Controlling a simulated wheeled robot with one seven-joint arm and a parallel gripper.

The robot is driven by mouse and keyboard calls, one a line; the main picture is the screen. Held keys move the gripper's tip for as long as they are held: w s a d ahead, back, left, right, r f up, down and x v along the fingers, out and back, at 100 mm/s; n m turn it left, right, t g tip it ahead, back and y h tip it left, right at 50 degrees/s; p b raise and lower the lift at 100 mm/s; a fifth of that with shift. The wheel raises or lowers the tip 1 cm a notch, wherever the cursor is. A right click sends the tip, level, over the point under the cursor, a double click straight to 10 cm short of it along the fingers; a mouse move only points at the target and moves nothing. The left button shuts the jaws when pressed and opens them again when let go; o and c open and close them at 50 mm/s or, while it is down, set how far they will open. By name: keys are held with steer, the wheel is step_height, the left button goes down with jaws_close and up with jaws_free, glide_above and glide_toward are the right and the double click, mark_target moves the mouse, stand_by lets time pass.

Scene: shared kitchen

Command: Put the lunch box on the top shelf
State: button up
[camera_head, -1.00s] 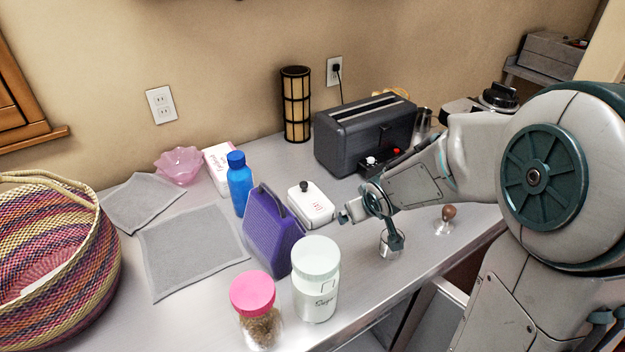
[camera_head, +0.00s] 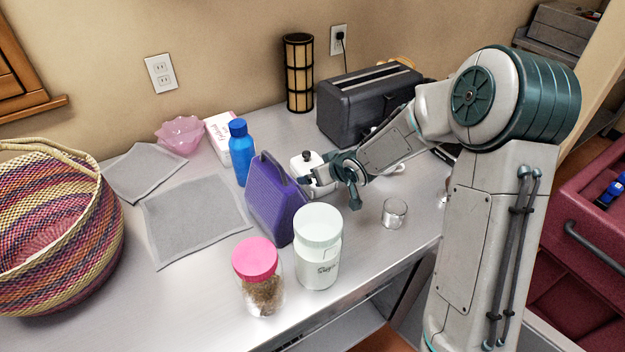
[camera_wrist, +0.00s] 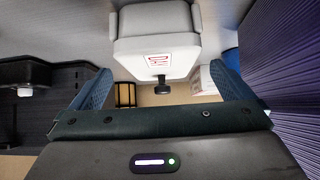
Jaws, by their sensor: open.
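The purple lunch box (camera_head: 272,203) stands upright on the counter with its handle on top. In the wrist view its purple ribbed side (camera_wrist: 292,70) fills the right edge. My gripper (camera_head: 328,188) is open and empty, just right of the lunch box, in front of the white lidded container. In the wrist view the fingers of my gripper (camera_wrist: 163,92) are apart, and the purple side is outside them, beyond the right finger. I cannot tell whether they touch. I cannot make out which surface is the top shelf.
A white sugar jar (camera_head: 317,250) and a pink-lidded jar (camera_head: 258,280) stand in front of the lunch box. A blue bottle (camera_head: 240,155) is behind it, the white container (camera_head: 305,163) close behind my gripper. A glass (camera_head: 394,213) and dark toaster (camera_head: 365,105) are to the right.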

steer(key=shift+p+x, duration=0.45)
steer(key=shift+x, duration=2.8)
steer(key=c, duration=0.9)
steer(key=shift+r, duration=0.1)
steer(key=shift+c, duration=0.7)
steer(key=shift+r, duration=0.1)
